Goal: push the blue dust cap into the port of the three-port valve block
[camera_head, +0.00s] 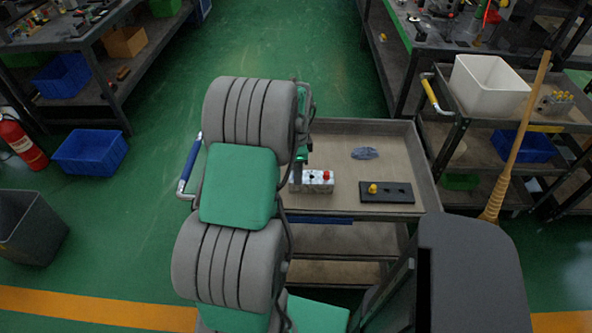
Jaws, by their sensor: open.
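The valve block (317,187) is a small silver-grey block on the top tray of a cart, near its front edge and left of centre. A red cap (326,174) sits on its right end, and a dark port (311,177) shows to the left of that. I cannot make out a blue dust cap; my arm may hide it. My gripper (297,172) is only partly visible behind my arm, at the left end of the block. It is open. Whether it touches the block cannot be told.
A black holder plate (398,193) with a yellow cap (373,188) lies right of the block. A crumpled blue-grey cloth (364,153) lies behind. The cart tray (400,140) has a raised rim and bare room at the back. A broom (515,140) leans at the right.

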